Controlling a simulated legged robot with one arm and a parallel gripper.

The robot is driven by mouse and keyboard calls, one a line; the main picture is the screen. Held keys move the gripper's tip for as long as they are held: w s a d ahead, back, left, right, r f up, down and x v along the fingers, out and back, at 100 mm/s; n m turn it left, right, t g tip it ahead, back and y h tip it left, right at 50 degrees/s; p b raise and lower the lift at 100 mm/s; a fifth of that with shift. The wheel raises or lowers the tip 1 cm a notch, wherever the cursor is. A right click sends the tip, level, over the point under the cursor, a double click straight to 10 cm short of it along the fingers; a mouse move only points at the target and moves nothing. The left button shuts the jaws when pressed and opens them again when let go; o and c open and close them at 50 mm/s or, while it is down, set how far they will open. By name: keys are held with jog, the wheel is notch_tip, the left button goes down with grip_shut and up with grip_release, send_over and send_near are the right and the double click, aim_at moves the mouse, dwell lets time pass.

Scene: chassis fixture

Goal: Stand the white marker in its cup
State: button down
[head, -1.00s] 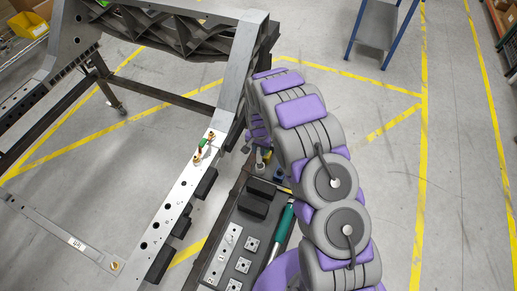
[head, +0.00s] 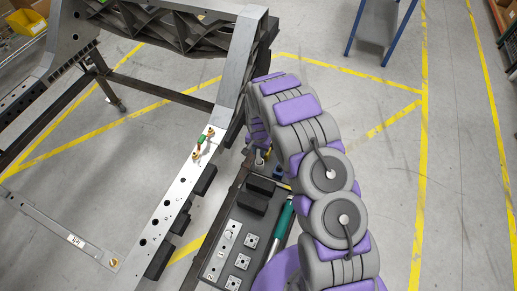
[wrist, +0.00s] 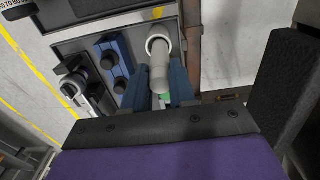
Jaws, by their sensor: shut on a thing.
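The white marker (wrist: 158,72) shows in the wrist view as a pale grey-white rod between the two blue fingers of my gripper (wrist: 161,88). My gripper is shut on it. The marker's far end overlaps a pale round cup (wrist: 150,42) with a ring-shaped rim. I cannot tell whether that end is inside the cup or only in front of it. In the head view my gripper is hidden behind my arm, and a small pale upright thing, likely the cup or marker (head: 259,158), shows just below it.
Dark knobbed parts (wrist: 112,62) stand left of the cup in the wrist view.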

jog(key=shift+f, duration=0.95)
jog(key=c, duration=0.8)
grip_release()
jog(key=shift+c, duration=0.2)
jog(key=shift+r, duration=0.15)
notch_tip(320, 180, up, 8)
jog(key=p, duration=0.2)
jog(key=shift+r+p, duration=0.25)
jog(key=shift+p, duration=0.05)
jog(key=shift+r, duration=0.15)
